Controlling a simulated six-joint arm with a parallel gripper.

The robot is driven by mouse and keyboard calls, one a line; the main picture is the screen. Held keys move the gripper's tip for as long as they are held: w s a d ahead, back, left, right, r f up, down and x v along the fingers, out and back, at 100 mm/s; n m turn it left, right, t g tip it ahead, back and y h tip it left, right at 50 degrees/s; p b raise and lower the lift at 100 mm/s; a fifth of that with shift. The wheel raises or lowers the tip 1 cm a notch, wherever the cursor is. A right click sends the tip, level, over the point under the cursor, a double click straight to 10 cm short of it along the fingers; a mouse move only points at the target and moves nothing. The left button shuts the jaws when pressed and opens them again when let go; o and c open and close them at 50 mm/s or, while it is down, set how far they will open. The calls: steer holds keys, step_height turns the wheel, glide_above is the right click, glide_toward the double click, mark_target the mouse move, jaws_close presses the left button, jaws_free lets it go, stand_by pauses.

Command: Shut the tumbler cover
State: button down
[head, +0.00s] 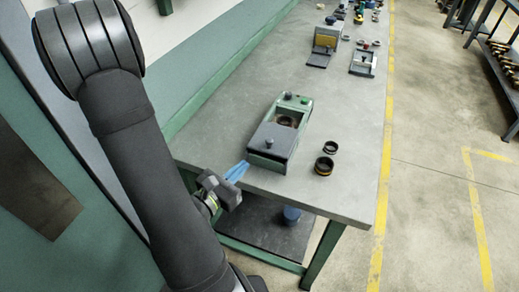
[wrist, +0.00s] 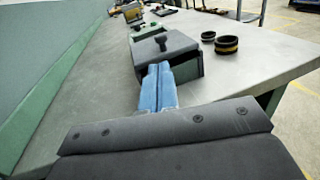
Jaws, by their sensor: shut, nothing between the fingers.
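The tumbler (head: 293,115) is a green box-shaped machine on the bench, with buttons at its far end and a round opening in its top. Its dark grey cover (head: 270,143), with a black knob, lies over the near part and leaves the round opening bare. The cover also shows in the wrist view (wrist: 180,45), knob up. My gripper (head: 240,168) has blue fingers, closed together and empty, just off the near left end of the tumbler. In the wrist view the fingertips (wrist: 155,68) overlap the near end of the tumbler; I cannot tell whether they touch it.
Two dark rings stand right of the tumbler, the nearer one (head: 324,165) with a yellowish band. More devices (head: 325,45) sit farther along the grey bench (head: 225,130). A green wall edge runs along the left side. The bench around the tumbler is mostly clear.

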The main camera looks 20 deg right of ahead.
mark_target(259, 143)
steer(key=shift+x, duration=4.25)
steer(key=shift+w+d, duration=0.1)
steer(key=w+d, duration=0.8)
steer(key=shift+w+d+r, duration=0.1)
steer(key=shift+w+d, duration=0.15)
steer(key=shift+w, duration=0.05)
steer(key=shift+v, duration=3.95)
steer(key=shift+s, duration=0.1)
